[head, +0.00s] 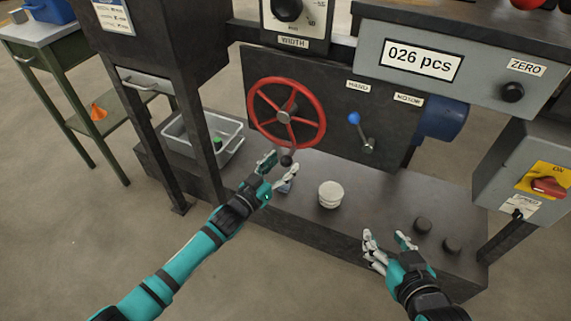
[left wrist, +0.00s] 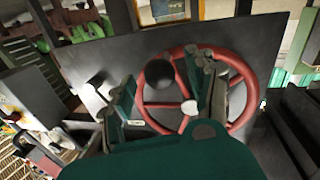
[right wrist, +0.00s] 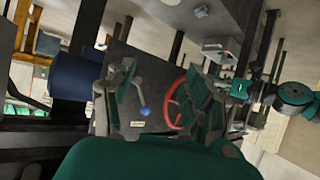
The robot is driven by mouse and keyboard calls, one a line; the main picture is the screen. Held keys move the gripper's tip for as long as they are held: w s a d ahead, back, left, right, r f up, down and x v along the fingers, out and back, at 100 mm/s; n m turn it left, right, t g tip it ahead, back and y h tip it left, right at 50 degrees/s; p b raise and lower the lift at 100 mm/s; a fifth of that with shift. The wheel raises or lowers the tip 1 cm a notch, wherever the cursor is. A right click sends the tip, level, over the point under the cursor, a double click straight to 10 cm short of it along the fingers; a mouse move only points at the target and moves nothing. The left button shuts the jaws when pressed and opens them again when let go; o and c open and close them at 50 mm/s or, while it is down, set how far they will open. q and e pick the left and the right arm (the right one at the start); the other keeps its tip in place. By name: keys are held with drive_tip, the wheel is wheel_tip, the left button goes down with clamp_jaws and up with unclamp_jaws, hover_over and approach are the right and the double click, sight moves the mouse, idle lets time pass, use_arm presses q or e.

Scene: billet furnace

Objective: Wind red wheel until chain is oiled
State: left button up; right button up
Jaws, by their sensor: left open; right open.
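The red wheel (head: 286,115) is mounted upright on the dark panel in the head view, with a dark crank knob (head: 287,160) at its lower rim. My left gripper (head: 279,172) is open just below the knob. In the left wrist view the red wheel (left wrist: 178,104) lies beyond the open fingers, and the dark knob (left wrist: 160,74) shows between them. I cannot tell whether a finger touches the knob. My right gripper (head: 388,240) is open and empty above the bench's right part. No chain is clearly seen.
A blue-knobbed lever (head: 361,127) sits right of the wheel, between HAND and MOTOR labels. A white stacked round piece (head: 330,194) and two dark knobs (head: 437,235) stand on the bench (head: 385,195). A grey bin (head: 213,135) is at left. A switch box (head: 530,180) stands right.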

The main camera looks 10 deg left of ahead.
use_arm(q)
drive_tip(key=shift+x, duration=0.95)
use_arm(e)
drive_tip(key=shift+w+a+r+t+y, duration=0.2)
drive_tip(key=shift+w+r+t, duration=0.15)
drive_tip(key=shift+r, duration=0.2)
drive_tip(key=shift+w+a+r+t+y, duration=0.15)
drive_tip(key=shift+w+r+t, duration=0.2)
drive_tip(key=shift+r, duration=0.2)
use_arm(q)
clamp_jaws()
